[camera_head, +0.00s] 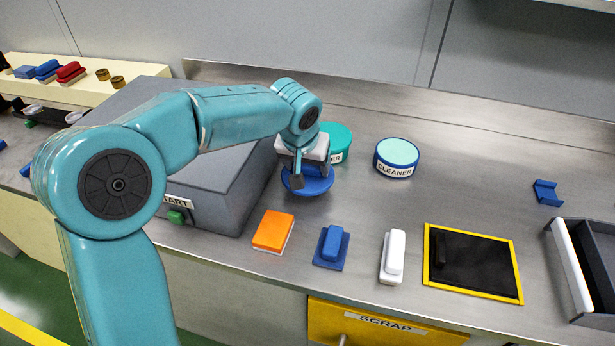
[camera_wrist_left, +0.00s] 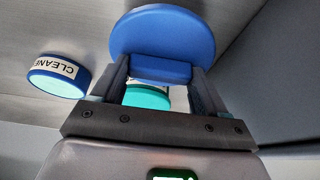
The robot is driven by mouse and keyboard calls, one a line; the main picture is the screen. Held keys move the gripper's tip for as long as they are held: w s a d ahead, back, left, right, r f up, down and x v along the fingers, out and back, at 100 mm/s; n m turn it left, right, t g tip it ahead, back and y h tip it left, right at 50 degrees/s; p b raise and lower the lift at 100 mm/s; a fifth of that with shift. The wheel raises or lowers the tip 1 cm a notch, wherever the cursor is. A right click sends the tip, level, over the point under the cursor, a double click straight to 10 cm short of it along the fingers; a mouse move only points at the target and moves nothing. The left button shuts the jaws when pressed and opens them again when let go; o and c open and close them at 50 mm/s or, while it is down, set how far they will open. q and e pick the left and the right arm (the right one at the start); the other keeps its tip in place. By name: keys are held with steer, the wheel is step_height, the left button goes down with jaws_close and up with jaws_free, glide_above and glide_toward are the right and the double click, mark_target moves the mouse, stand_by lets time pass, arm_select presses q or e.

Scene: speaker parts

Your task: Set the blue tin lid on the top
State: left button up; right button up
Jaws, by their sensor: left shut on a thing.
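My left gripper (camera_head: 308,174) is shut on the raised bar of the round blue lid (camera_head: 312,187). The lid is held above the bench, to the left of the blue tin. In the left wrist view the lid (camera_wrist_left: 162,32) fills the top middle, its bar between the fingers (camera_wrist_left: 160,80). The blue tin (camera_head: 397,158) stands upright with a pale teal top and a CLEANER label. It also shows in the left wrist view (camera_wrist_left: 60,77), apart from the lid. A teal tin (camera_head: 341,140) stands behind my gripper, partly hidden. My right gripper is out of view.
A large grey box (camera_head: 225,185) with a green button stands left of the gripper. An orange pad (camera_head: 273,230), a blue block (camera_head: 332,247) and a white block (camera_head: 393,257) lie along the front. A yellow-framed black mat (camera_head: 480,265) and grey bin (camera_head: 590,270) are to the right.

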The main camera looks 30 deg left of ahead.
mark_target(307, 173)
arm_select(q)
step_height(307, 173, down, 4)
steer(key=shift+r, duration=0.25)
steer(key=shift+f+b, duration=0.15)
steer(key=shift+b, duration=0.25)
steer(key=o, duration=1.1)
steer(key=shift+c, duration=0.2)
